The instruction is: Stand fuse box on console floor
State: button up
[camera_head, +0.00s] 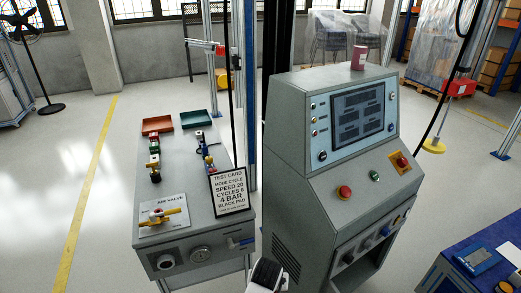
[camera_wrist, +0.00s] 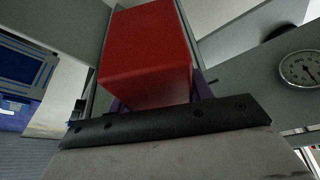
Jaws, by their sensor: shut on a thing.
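A red box (camera_wrist: 148,55), which I take to be the fuse box, fills the upper middle of the wrist view. My gripper (camera_wrist: 160,118) is shut on it, and the box extends beyond the black jaw edge. Only part of my arm's end shows at the bottom of the head view, in front of the gap between bench and console; the held box is hidden there. The grey console (camera_head: 318,165) stands right of centre, with a screen and buttons. A dark open bay (camera_head: 368,272) shows low in its front; its floor is mostly out of view.
A red cup (camera_head: 359,57) is on the console top. A blue-topped table (camera_head: 450,265) is at lower right. Open floor lies far left.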

notch_tip(320, 180, down, 10)
jog(key=a+n, duration=0.1)
jog(key=a, duration=0.2)
jog(key=w+d+r, duration=0.5)
jog(key=w+r, duration=0.4)
jog(key=r, duration=0.1)
jog(key=s+a+f+b, duration=0.2)
jog(key=s+f+b, duration=0.2)
jog(key=f, duration=0.4)
jog(key=s+a+f+b, duration=0.2)
jog(key=s+f, duration=0.3)
jog(key=f, duration=0.4)
jog(key=shift+s+a+y+b, duration=0.25)
jog(key=shift+s+y+b, duration=0.05)
jog(key=shift+b, duration=0.55)
jog(key=shift+a, duration=0.1)
